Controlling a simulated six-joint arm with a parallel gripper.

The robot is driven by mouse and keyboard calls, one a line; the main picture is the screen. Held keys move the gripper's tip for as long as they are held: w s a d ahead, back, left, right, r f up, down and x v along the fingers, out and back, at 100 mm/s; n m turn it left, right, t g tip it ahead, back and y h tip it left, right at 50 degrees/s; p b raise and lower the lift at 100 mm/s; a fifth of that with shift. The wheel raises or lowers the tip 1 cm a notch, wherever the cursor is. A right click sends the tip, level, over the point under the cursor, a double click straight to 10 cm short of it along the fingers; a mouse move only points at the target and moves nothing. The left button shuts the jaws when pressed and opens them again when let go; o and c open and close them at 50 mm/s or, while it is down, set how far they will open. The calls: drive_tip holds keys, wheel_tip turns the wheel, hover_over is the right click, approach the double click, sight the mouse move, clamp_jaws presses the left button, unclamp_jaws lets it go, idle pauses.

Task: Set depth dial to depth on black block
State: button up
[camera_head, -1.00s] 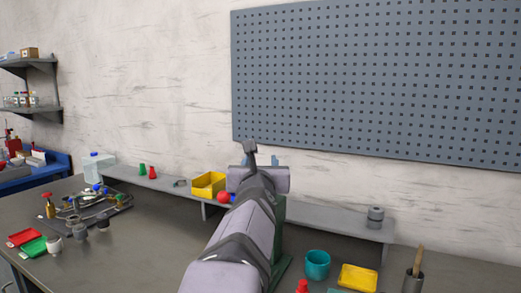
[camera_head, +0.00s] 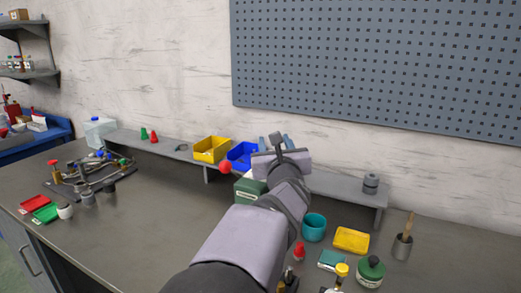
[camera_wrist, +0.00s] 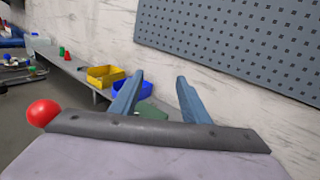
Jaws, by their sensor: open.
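My gripper (camera_head: 275,142) is open and empty, its two blue fingers pointing toward the wall above the back shelf. In the wrist view the fingers (camera_wrist: 159,82) stand apart with nothing between them. A green boxy device (camera_head: 248,190) stands on the bench below and behind my arm, partly hidden by it. A red ball knob (camera_head: 226,168) shows at its left; the knob also shows in the wrist view (camera_wrist: 42,112). I cannot make out a depth dial or a black block in either view.
A yellow bin (camera_head: 212,150) and a blue bin (camera_head: 241,155) sit on the low grey shelf (camera_head: 330,186). A teal cup (camera_head: 313,228), yellow tray (camera_head: 351,239) and green bottle (camera_head: 370,270) stand right of my arm. Valves and pipes (camera_head: 90,175) lie left. The bench between is clear.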

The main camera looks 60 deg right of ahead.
drive_tip(key=s+a+f+n+t+y+p, duration=0.2)
drive_tip(key=a+f+t+y+p, duration=0.15)
drive_tip(key=a+f, duration=0.3)
drive_tip(key=shift+t+h, duration=0.25)
drive_tip(key=shift+p+x, duration=1.3)
drive_tip(key=shift+x, duration=2.25)
drive_tip(key=shift+r, duration=0.1)
drive_tip(key=c, duration=1)
drive_tip(key=shift+w+b, duration=0.1)
drive_tip(key=shift+b, duration=0.25)
